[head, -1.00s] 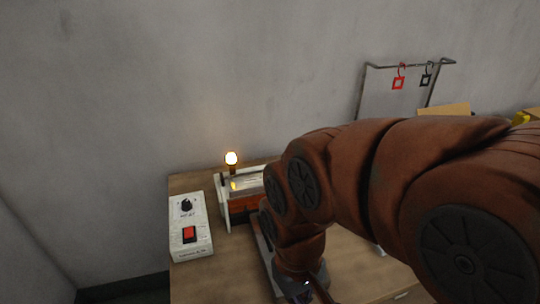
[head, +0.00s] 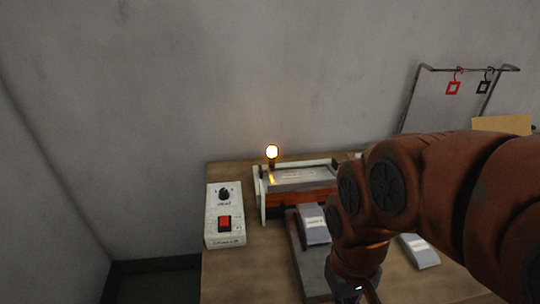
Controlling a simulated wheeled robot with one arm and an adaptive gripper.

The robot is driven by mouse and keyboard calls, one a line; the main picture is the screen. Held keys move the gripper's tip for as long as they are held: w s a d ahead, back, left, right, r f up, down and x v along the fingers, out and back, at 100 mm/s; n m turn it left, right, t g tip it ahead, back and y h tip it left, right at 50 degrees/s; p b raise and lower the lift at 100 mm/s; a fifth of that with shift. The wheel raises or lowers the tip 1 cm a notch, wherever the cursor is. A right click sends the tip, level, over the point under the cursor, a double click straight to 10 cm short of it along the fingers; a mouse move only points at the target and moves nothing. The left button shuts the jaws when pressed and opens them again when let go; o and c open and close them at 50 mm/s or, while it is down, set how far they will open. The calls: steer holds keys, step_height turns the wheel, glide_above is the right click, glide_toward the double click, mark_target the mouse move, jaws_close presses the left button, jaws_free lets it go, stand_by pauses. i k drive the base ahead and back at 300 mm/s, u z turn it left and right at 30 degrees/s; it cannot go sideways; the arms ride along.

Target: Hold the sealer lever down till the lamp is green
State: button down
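The sealer (head: 290,199), with white end plates and a reddish-brown front, stands at the back of the table. My gripper (head: 366,294) is at the bottom edge of the head view, in front of and below the sealer. Only its upper part shows, and its fingertips are cut off.
A white control box (head: 225,214) with a black knob and a red switch stands left of the sealer. Grey-white packets lie in front of the sealer (head: 313,225) and right of my arm (head: 419,251). A wire rack (head: 430,95) with red and black tags stands at back right.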

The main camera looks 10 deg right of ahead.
mark_target(272, 187)
steer(key=z, duration=0.05)
steer(key=k, duration=1.35)
steer(key=u, duration=0.15)
steer(key=i, duration=0.7)
steer(key=u, duration=0.4)
